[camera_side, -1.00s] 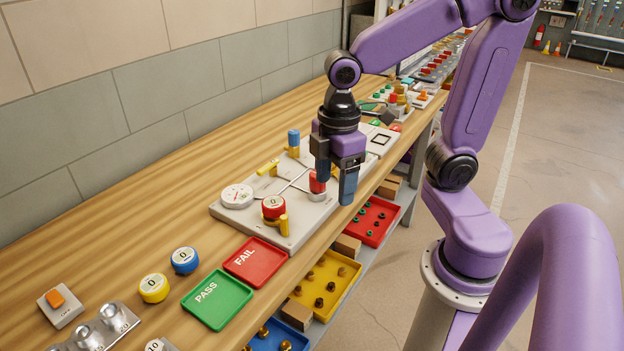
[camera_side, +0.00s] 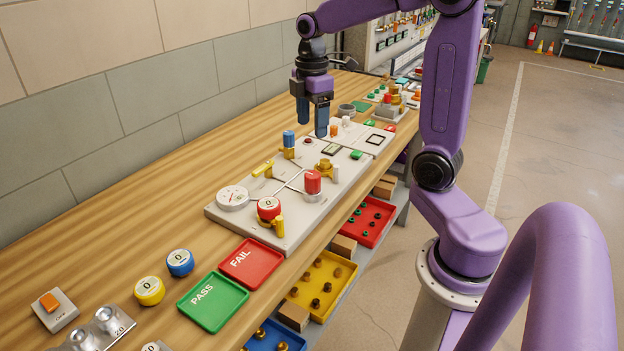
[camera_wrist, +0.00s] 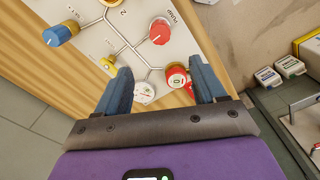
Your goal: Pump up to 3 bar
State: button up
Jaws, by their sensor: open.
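The red pump knob (camera_side: 312,182) stands upright on a pale base on the white panel (camera_side: 230,222); in the wrist view the red knob (camera_wrist: 160,31) sits beside the label PUMP. The round white gauge (camera_side: 232,198) lies at the panel's near left; its reading is too small to tell, and it also shows in the wrist view (camera_wrist: 144,91). A red dial (camera_side: 269,208) marked 0 is next to it, with a yellow lever. My gripper (camera_side: 312,120) is open and empty, pointing down above the panel's far part, apart from the pump knob.
A blue-topped valve (camera_side: 289,139), yellow lever (camera_side: 263,168) and brass fitting (camera_side: 325,166) also stand on the panel. Green PASS (camera_side: 213,301) and red FAIL (camera_side: 250,264) trays lie nearer. Yellow (camera_side: 150,291) and blue (camera_side: 180,262) dials sit left. Bare bench runs along the wall.

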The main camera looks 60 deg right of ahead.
aim_at(312, 175)
notch_tip(312, 175, down, 16)
jog(key=shift+f, duration=0.2)
dwell(0.4)
jog(key=c, duration=1.1)
